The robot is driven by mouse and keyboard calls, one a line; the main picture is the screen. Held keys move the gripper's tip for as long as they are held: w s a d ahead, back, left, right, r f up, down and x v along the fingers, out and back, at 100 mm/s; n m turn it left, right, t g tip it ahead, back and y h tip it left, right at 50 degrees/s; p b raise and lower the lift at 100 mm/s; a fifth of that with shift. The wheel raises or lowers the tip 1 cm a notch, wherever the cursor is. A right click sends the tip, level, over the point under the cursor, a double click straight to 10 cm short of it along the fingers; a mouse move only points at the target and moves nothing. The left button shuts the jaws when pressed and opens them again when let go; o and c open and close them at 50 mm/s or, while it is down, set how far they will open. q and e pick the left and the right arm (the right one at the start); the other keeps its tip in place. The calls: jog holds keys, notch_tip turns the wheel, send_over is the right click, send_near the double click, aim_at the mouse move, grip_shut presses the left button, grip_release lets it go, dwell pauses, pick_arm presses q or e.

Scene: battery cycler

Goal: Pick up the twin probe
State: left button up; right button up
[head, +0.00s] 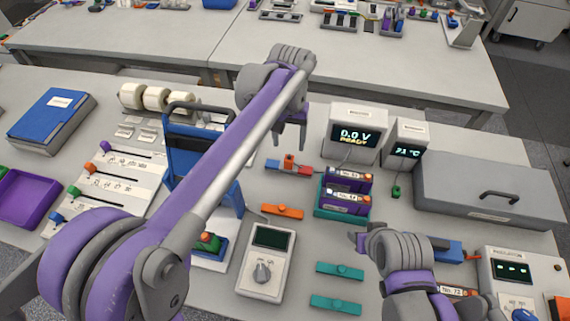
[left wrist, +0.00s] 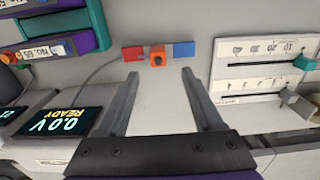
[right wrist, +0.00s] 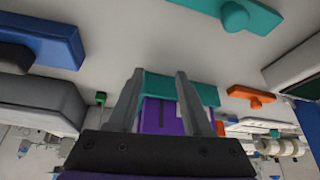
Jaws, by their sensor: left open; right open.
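The twin probe, a short bar with a red end, a blue end and an orange knob in the middle (head: 289,166), lies on the bench left of the voltage meter. It also shows in the left wrist view (left wrist: 158,53), with a thin cable running off its red end. My left gripper (head: 291,132) is open and empty above the bench, close to the probe. In the left wrist view the probe sits just beyond and between the open fingertips (left wrist: 160,75), apart from them. My right gripper (head: 362,242) is open and empty, pointing toward the teal cell holder (right wrist: 180,87).
The meter reading 0.0 V READY (head: 356,135) and a temperature display (head: 405,146) stand right of the probe. The holder with purple cells (head: 342,205) is near. An orange bar (head: 282,211) and a handheld meter (head: 266,262) lie in front. A blue frame (head: 184,150) stands left.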

aim_at(289, 157)
pick_arm(q)
jog(key=f, duration=0.2)
jog(key=shift+s+f, duration=0.3)
jog(key=shift+s, duration=0.05)
notch_tip(289, 157, down, 5)
jog(key=shift+c, duration=0.3)
jog(key=shift+w, duration=0.1)
grip_shut()
